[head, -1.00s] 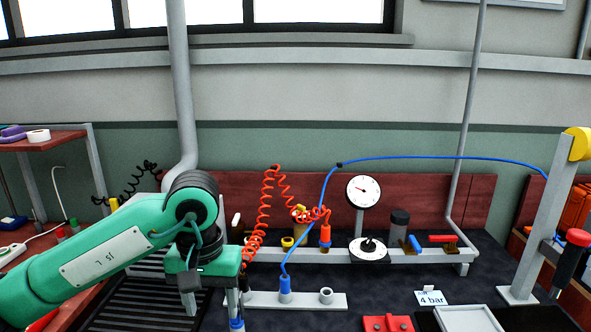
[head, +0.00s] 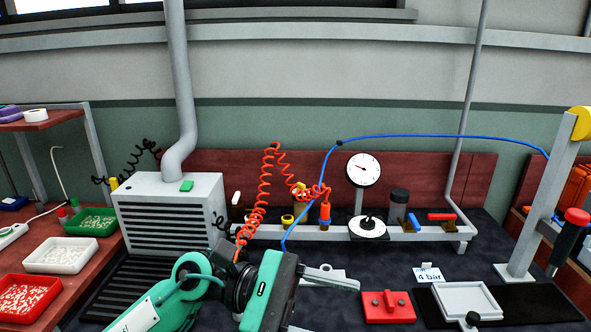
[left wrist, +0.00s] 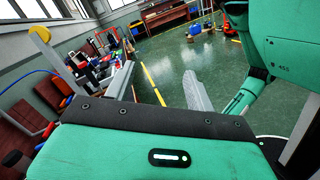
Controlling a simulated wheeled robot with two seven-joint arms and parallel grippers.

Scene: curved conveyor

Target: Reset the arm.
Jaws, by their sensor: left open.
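My left arm comes in from the bottom left of the head view. Its green and black gripper (head: 328,279) is turned on its side, with a grey finger pointing right above the dark bench (head: 375,250). In the left wrist view, the two grey fingers of my left gripper (left wrist: 160,88) stand wide apart with only the distant green floor between them. It is open and empty. The wrist partly hides the front of the bench, including the strip with the blue hose's lower end. My right gripper is in neither view.
A pressure gauge (head: 363,169), a valve rail (head: 300,233) and a coiled red hose (head: 262,195) stand behind the gripper. A red block (head: 388,307), a grey tray (head: 467,300) and an upright post (head: 545,210) are to the right. A vented grey box (head: 165,203) stands left.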

